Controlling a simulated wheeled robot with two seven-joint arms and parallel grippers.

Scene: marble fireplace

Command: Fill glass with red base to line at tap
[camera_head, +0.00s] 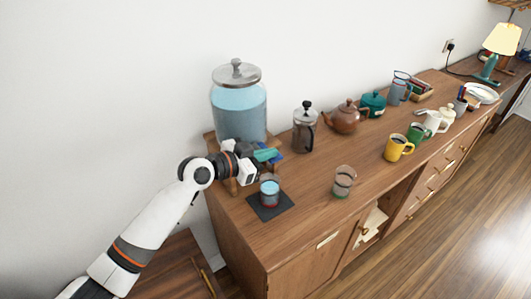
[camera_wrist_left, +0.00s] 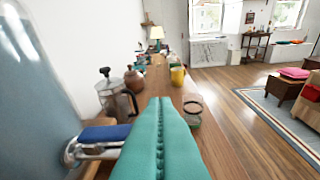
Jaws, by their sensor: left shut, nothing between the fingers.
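The glass dispenser (camera_head: 239,108) with a metal lid holds blue water and stands on a wooden stand at the sideboard's left end. Its tap has a blue handle, seen in the left wrist view (camera_wrist_left: 103,133). A glass (camera_head: 269,191) with bluish water stands upright on a dark square mat (camera_head: 272,210) below the tap; its base looks reddish, and its line is too small to make out. A second glass (camera_head: 344,182) with a greenish base stands apart to the right. My left gripper (camera_head: 267,155) is shut and empty beside the tap handle, its teal fingers together. My right gripper is out of view.
A French press (camera_head: 304,129) and a brown teapot (camera_head: 344,117) stand right of the dispenser. A yellow mug (camera_head: 397,148) and other mugs stand farther right. The wood top between the mat and the second glass is clear.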

